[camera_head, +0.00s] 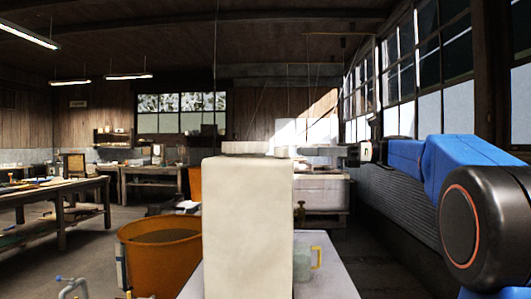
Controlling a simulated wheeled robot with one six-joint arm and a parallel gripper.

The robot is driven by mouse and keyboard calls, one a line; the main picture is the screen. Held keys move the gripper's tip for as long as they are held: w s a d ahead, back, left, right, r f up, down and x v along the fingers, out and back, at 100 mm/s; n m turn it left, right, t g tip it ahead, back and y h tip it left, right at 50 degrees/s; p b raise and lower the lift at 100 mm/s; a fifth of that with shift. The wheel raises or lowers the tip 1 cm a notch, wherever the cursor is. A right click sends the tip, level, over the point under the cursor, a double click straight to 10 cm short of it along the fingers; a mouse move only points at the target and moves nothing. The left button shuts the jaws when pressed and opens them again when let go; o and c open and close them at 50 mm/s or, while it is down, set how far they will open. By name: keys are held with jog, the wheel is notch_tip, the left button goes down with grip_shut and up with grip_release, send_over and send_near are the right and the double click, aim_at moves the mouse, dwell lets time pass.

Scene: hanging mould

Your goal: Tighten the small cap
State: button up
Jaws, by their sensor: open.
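A tall cream block-shaped mould (248,225) stands upright in the middle of the head view. A pale, flat, round piece (244,148) sits on its top. A smaller pale bit (283,151) shows at the top right edge, close to my fingertips; I cannot tell for sure which is the small cap. My gripper (308,151) reaches in from the right at the height of the mould's top, fingers pointing left. It is open. I cannot tell whether it touches anything, and the gap between the fingers is too small to see well.
A pale table (334,284) lies under the mould, with a clear jug with a yellow handle (316,257) at the right. An orange tub (158,256) stands at the left. A wooden workbench (50,190) is farther left. Thin lines hang from the ceiling. Windows line the right wall.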

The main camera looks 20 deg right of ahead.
aim_at(281, 152)
jog(key=x, duration=1.2)
jog(key=shift+a, duration=0.1)
jog(key=shift+c, duration=0.2)
jog(key=c, duration=1)
